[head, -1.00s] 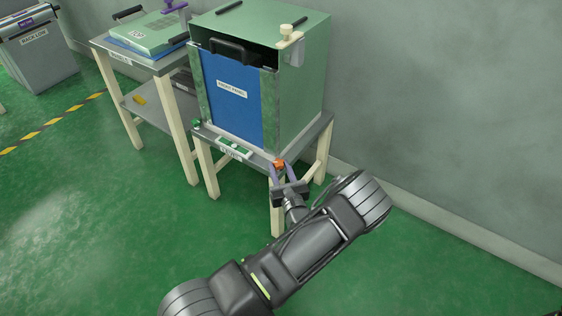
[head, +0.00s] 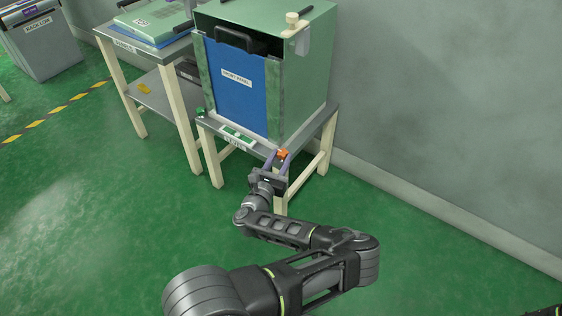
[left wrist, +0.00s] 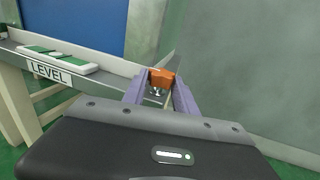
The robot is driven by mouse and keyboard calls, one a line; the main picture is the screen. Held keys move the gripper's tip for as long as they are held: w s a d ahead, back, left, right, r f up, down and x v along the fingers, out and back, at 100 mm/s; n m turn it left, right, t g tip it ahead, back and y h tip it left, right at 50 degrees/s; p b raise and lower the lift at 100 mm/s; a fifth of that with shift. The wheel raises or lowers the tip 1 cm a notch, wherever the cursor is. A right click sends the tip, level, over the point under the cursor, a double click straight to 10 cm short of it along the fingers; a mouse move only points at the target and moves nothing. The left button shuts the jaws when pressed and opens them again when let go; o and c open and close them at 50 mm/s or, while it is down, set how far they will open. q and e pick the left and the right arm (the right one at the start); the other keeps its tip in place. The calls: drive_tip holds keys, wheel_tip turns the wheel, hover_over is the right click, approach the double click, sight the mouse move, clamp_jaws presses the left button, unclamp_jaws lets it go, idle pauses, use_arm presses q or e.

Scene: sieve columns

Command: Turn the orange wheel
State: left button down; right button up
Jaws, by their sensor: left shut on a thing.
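The orange wheel (head: 282,154) is a small orange knob at the front right corner of the table under the green cabinet. In the left wrist view the orange wheel (left wrist: 161,77) sits between the tips of two purple fingers. My left gripper (head: 275,160) is shut on it, one finger on each side. The left gripper also shows in the left wrist view (left wrist: 159,92). A small metal piece shows just below the wheel. My right gripper is not in view.
The green cabinet (head: 312,80) with a blue front panel (head: 236,95) stands on the table (head: 210,122). A green-and-white level (head: 237,134) lies along its front edge, above a LEVEL label (left wrist: 50,72). A second table (head: 150,92) stands at left. Floor in front is clear.

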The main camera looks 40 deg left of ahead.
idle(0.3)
use_arm(q)
drive_tip(key=c, duration=1)
unclamp_jaws()
drive_tip(key=shift+o, duration=0.2)
